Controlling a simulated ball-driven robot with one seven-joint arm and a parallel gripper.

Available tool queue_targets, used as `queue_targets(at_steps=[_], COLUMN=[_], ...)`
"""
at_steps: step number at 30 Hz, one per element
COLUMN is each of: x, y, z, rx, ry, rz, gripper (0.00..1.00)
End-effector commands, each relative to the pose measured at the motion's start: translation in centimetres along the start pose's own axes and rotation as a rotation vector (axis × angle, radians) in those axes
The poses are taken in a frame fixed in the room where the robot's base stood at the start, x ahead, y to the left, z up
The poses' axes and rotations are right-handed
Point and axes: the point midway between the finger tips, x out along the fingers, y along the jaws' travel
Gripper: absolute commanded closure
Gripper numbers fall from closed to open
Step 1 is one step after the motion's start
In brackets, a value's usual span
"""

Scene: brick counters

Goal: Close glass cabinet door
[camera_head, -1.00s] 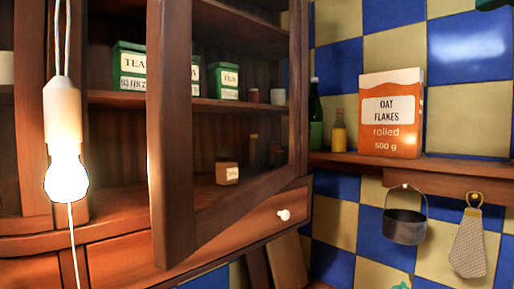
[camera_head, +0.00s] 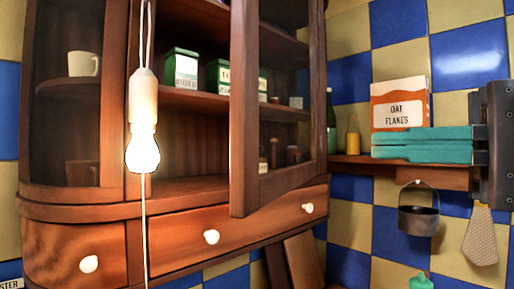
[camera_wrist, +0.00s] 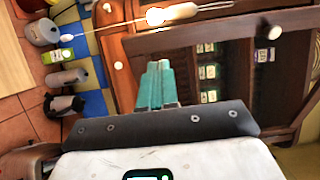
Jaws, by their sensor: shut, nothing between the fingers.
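The wooden cabinet (camera_head: 75,199) fills the left and middle of the head view. Its glass door (camera_head: 244,110) has a brown frame and stands open, swung out toward me, with shelves showing behind and beside it. My gripper (camera_head: 378,146) has teal fingers, pointing left from the right edge, to the right of the door and apart from it in the picture. The fingers lie together with nothing between them. In the wrist view my gripper (camera_wrist: 158,67) points up toward the cabinet (camera_wrist: 190,50), which appears turned sideways. I cannot clearly make out the door there.
A lit hanging bulb (camera_head: 142,150) is in front of the cabinet. Green tins (camera_head: 181,70) and a cup (camera_head: 84,64) stand inside. An oat flakes box (camera_head: 400,88) and bottles are on the right shelf (camera_head: 350,160).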

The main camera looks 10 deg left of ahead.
Motion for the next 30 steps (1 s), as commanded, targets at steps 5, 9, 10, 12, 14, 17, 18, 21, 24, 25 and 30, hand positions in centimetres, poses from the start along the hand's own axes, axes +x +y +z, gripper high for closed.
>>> queue_targets(at_steps=[5, 9, 10, 12, 14, 17, 18, 21, 24, 25, 30], x=[3.4, 6.2, 6.8, 8.1, 9.2, 10.6, 11.1, 11.9, 12.4, 12.5, 12.6], y=[-0.1, -0.1, -0.2, -0.2, -0.2, -0.2, -0.2, -0.1, -0.1, -0.1, -0.1], z=[0.1, 0.1, 0.1, 0.1, 0.1, 0.0, 0.0, 0.0, 0.0, 0.0, 0.0], rx=[0.001, 0.000, 0.000, 0.001, 0.000, 0.000, 0.000, 0.000, 0.000, 0.000, 0.000], ry=[-0.004, -0.004, -0.004, -0.003, -0.003, -0.001, -0.001, -0.001, 0.001, 0.001, 0.002], rz=[0.002, 0.002, 0.002, 0.002, 0.002, 0.002, 0.001, 0.000, 0.000, 0.000, 0.000], gripper=[1.00, 1.00, 1.00, 1.00, 1.00, 1.00, 1.00, 1.00, 1.00, 1.00, 1.00])
